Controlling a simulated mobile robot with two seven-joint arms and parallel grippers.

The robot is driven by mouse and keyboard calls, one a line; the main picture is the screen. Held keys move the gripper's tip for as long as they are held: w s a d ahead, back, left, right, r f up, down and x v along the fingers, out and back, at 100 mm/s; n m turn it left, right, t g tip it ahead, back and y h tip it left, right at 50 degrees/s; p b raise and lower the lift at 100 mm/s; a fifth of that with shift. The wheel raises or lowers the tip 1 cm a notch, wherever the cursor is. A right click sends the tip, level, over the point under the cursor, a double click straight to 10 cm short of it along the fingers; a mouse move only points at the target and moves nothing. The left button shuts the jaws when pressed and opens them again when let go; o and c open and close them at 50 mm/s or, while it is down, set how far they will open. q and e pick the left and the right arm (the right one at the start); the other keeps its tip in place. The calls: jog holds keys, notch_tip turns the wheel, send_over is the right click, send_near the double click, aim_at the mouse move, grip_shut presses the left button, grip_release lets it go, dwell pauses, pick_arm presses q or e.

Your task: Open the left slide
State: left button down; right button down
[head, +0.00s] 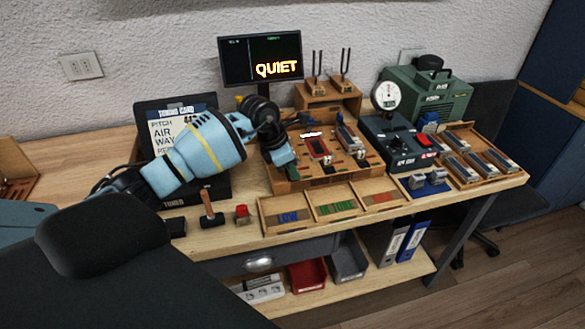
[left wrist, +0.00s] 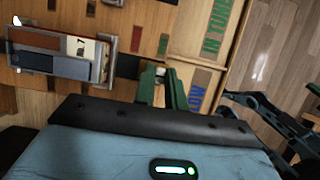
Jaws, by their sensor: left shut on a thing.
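My left gripper (head: 289,170) is lowered onto the left part of the wooden piano-action board (head: 330,178). In the left wrist view, its green fingers (left wrist: 161,88) are shut on a small pale, metallic-looking part (left wrist: 160,72) at the board's edge. This part seems to be the left slide, but the gripper hides most of it, and how far the slide is open cannot be told. A metal-framed block with red, blue and pale sections (left wrist: 60,55) lies beside the fingers. My right gripper is not in view.
Three shallow wooden trays (head: 333,219) with coloured labels line the bench front. A small hammer (head: 210,212) and a red block (head: 241,212) stand left of them. A dial gauge (head: 387,93) and a dark box stand right of the board. A monitor (head: 260,58) reads QUIET.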

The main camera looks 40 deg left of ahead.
pick_arm(q)
jog(key=shift+s+d+f, duration=0.1)
jog(key=shift+d, duration=0.1)
jog(key=c, duration=1.7)
grip_release()
jog(key=shift+c, duration=0.2)
jog(key=o, duration=0.3)
jog(key=shift+s, duration=0.1)
jog(key=shift+a+r, duration=0.1)
jog(key=shift+r, duration=0.1)
